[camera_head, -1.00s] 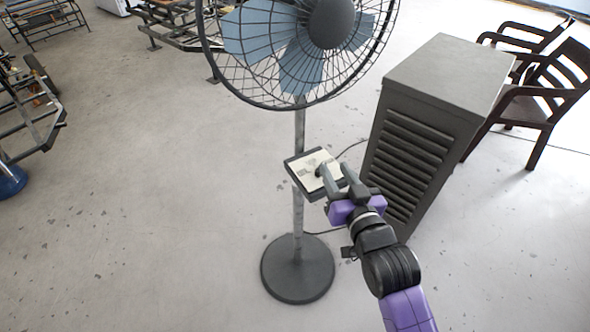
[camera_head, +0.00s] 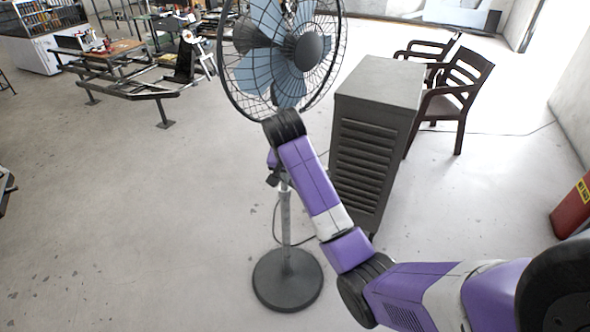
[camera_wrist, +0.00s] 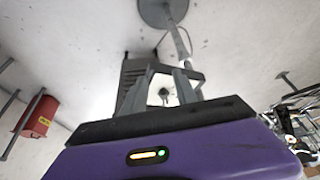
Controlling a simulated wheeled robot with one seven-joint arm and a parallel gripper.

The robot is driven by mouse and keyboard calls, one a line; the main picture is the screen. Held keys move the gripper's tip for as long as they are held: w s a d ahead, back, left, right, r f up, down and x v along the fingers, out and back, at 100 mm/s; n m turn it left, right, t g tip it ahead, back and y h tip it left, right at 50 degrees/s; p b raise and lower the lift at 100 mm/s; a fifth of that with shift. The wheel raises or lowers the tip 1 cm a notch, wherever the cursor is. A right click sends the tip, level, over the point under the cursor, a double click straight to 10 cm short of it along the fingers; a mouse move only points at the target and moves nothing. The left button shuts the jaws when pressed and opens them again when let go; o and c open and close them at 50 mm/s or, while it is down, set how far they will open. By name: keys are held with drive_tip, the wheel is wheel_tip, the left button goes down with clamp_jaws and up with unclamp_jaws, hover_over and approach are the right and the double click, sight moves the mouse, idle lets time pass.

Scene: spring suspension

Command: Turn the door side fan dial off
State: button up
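The standing fan (camera_head: 306,47) is in the upper middle of the head view, with a grey pole and a round dark base (camera_head: 288,280). My arm covers its control box and my gripper in that view. In the wrist view, a small dark dial (camera_wrist: 163,93) on a pale panel shows between the fingers of my gripper (camera_wrist: 168,68). The two grey fingers stand apart, with nothing visibly clamped. I cannot tell whether they touch the panel. The dial's markings are too small to read. The fan base (camera_wrist: 163,12) is at the top of the wrist view.
A grey louvred cabinet (camera_head: 363,150) stands close to the right of the fan, with dark chairs (camera_head: 452,95) behind it. A red box (camera_head: 573,208) is at the right edge. Metal benches (camera_head: 125,70) are at the back left.

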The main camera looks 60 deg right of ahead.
drive_tip(key=d, duration=0.3)
drive_tip(key=w+d+p, duration=0.1)
drive_tip(key=d, duration=0.3)
drive_tip(key=w+d+p, duration=0.1)
drive_tip(key=d, duration=0.3)
drive_tip(key=shift+w+d, duration=0.15)
drive_tip(key=x, duration=0.4)
drive_tip(key=shift+f, duration=0.65)
drive_tip(key=shift+c, duration=0.2)
clamp_jaws()
